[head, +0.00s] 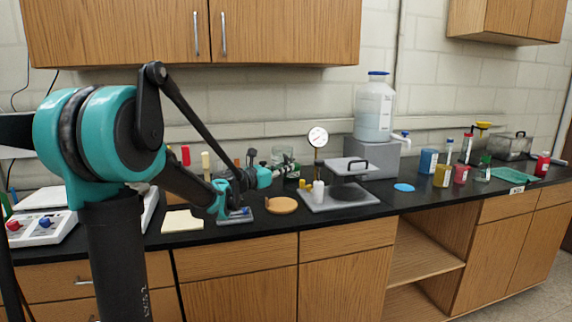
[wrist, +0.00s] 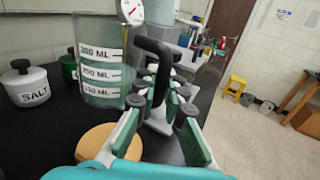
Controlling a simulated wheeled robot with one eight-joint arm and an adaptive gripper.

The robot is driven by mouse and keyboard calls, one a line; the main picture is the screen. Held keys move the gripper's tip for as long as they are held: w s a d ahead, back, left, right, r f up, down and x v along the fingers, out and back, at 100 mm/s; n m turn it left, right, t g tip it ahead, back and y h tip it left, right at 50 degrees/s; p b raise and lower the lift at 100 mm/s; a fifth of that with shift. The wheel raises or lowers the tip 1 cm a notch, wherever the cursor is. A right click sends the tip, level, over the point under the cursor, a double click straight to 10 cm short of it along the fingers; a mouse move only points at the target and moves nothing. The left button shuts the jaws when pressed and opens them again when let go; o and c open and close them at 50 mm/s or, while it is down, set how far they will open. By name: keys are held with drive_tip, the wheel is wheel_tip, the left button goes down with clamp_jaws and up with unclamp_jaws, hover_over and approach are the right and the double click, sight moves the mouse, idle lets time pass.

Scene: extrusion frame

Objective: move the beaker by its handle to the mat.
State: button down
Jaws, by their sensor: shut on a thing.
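The clear glass beaker (wrist: 98,65) with white volume labels and a black handle (wrist: 155,48) stands upright at the upper left of the wrist view. It also shows in the head view (head: 286,160), partly behind my gripper. My gripper (wrist: 160,103) has its green-padded fingers either side of the handle and is shut on it; in the head view, the gripper (head: 268,177) is at the beaker's side. I cannot tell if the beaker touches the counter. Possible mats are a round tan disc (head: 281,205), a cream square (head: 182,221) and a teal sheet (head: 514,174).
A salt jar (wrist: 26,84) stands left of the beaker. A dial gauge (head: 318,138) and a grey plate (head: 330,203) with a black-handled block are to the right. A large jug (head: 374,108) stands behind. Black counter is clear around the blue disc (head: 404,187).

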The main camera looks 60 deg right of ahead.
drive_tip(key=shift+f, duration=5.8)
drive_tip(key=shift+f, duration=0.6)
drive_tip(key=c, duration=1.5)
unclamp_jaws()
drive_tip(key=shift+c, duration=0.2)
drive_tip(key=v, duration=1.2)
